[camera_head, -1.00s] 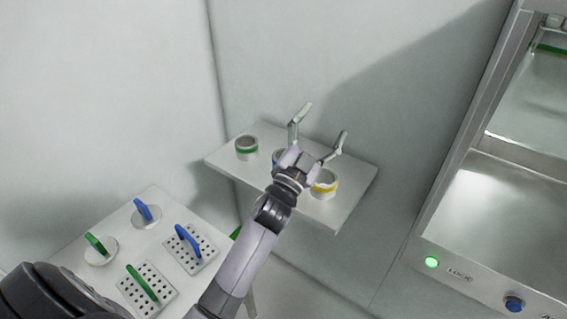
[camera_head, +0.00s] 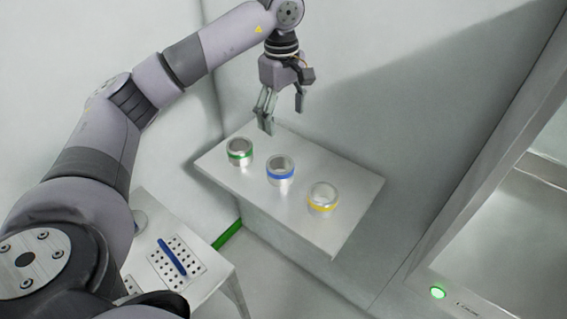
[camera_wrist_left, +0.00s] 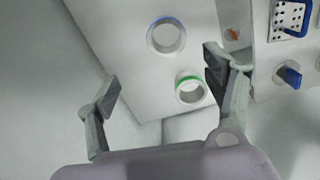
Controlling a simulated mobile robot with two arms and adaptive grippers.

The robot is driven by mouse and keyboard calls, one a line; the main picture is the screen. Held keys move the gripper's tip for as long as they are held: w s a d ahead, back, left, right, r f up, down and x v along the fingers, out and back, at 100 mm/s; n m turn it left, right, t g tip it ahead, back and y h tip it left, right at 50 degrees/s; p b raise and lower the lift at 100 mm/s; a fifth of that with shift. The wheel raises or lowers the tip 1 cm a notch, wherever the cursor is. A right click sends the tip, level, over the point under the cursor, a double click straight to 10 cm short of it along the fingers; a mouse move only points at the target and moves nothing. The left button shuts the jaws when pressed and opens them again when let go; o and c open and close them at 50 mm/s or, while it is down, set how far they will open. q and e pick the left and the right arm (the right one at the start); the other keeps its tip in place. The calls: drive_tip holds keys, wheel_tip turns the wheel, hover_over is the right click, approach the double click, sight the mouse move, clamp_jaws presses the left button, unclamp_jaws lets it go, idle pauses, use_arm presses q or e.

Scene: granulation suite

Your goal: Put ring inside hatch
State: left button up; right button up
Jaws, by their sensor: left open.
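Three metal rings stand on a wall shelf (camera_head: 340,230): a green-banded ring (camera_head: 240,152), a blue-banded ring (camera_head: 280,171) and a yellow-banded ring (camera_head: 322,198). My left gripper (camera_head: 283,117) is open and empty above the back of the shelf, pointing down, apart from the rings. In the left wrist view the open fingers (camera_wrist_left: 168,100) frame the shelf, with the green-banded ring (camera_wrist_left: 191,88) near the right finger and the blue-banded ring (camera_wrist_left: 166,36) farther up. The hatch (camera_head: 500,220) is a metal-framed opening at the right, partly cut off. My right gripper is not in view.
A lower white table (camera_head: 205,285) at the lower left holds a perforated plate with a blue handle (camera_head: 172,257), partly behind my left arm. A green light (camera_head: 437,293) glows on the hatch's front panel. The front right part of the shelf is clear.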

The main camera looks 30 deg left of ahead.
use_arm(q)
drive_tip(key=p, duration=0.3)
hover_over(279, 167)
drive_tip(key=s+d, duration=0.1)
drive_tip(key=f, duration=1.1)
drive_tip(key=shift+s+d+f, duration=0.15)
drive_tip(key=shift+d+f, duration=0.05)
drive_tip(key=shift+f, duration=0.1)
drive_tip(key=shift+s+f+p, duration=0.1)
drive_tip(key=shift+f+p, duration=0.4)
drive_tip(key=shift+f, duration=0.05)
drive_tip(key=f, duration=0.1)
drive_tip(key=f+p, duration=0.1)
drive_tip(key=f, duration=0.1)
drive_tip(key=shift+s+a+f+p, duration=0.15)
drive_tip(key=shift+a+f+p, duration=0.05)
drive_tip(key=shift+f+p, duration=0.1)
drive_tip(key=shift+f, duration=0.35)
drive_tip(key=shift+c, duration=0.2)
drive_tip(key=c, duration=1.3)
drive_tip(key=shift+c, duration=1)
